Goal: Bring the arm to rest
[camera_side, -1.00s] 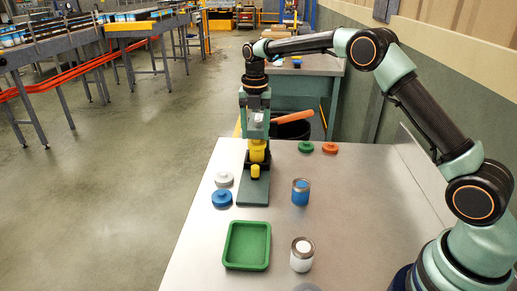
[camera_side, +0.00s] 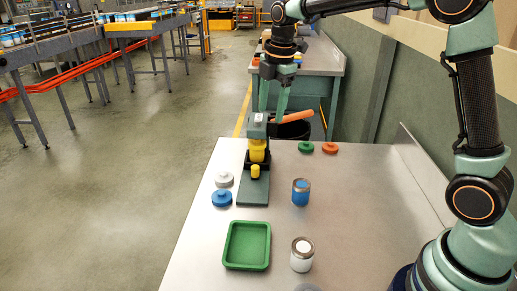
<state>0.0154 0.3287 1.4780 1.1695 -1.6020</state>
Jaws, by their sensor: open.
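My gripper (camera_side: 272,112) hangs at the top of the press, its two pale green fingers spread with nothing seen between them. My arm arches in from the right side. The press (camera_side: 254,192) has a dark base, a yellow part and an orange lever (camera_side: 295,117). The fingers overlap the press head in the picture; I cannot tell whether they touch it.
On the table (camera_side: 350,220) stand a blue can (camera_side: 301,193), a white can (camera_side: 302,257) and a green tray (camera_side: 246,268). White (camera_side: 224,180), blue (camera_side: 222,199), green (camera_side: 306,147) and orange (camera_side: 329,148) lids lie around. The table's right side is mostly clear.

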